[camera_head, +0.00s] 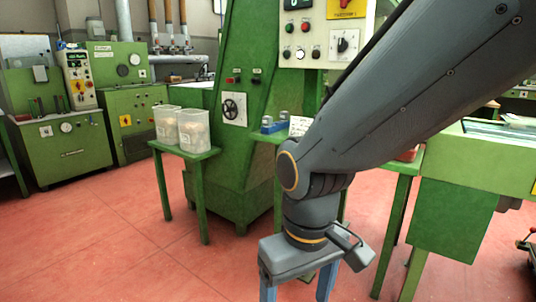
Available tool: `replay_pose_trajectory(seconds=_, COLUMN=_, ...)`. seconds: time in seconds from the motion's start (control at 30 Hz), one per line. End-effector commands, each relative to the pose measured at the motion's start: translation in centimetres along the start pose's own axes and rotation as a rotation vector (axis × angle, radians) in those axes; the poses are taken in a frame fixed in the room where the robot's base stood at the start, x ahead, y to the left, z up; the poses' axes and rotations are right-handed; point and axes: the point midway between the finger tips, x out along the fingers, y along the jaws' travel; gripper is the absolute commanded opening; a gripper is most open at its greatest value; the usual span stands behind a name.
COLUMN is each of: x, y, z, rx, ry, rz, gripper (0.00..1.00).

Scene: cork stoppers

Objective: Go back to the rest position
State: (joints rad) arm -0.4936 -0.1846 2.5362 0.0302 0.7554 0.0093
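My grey arm comes in from the top right and hangs down in front of the green machines. My gripper (297,289) points down at the bottom centre. Its two blue-grey fingers stand well apart, with floor and a bit of green frame behind the gap. I see nothing held between them, but the fingertips are cut off by the lower edge of the picture. No cork stopper can be made out singly.
Two translucent bins (194,130) with pale contents stand on a small green table (186,152) left of my arm. A blue holder with grey pieces (274,126) sits behind the arm. Green machines (62,135) line the back. The red floor (110,235) at left is clear.

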Motion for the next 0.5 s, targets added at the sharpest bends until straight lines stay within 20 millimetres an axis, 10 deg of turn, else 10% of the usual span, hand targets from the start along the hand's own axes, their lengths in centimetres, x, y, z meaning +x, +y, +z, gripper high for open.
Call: replay_pose_trajectory(seconds=0.5, x=-5.7, y=2.9, z=2.3, rx=0.163, ry=-0.018, rz=-0.009, gripper=0.75)
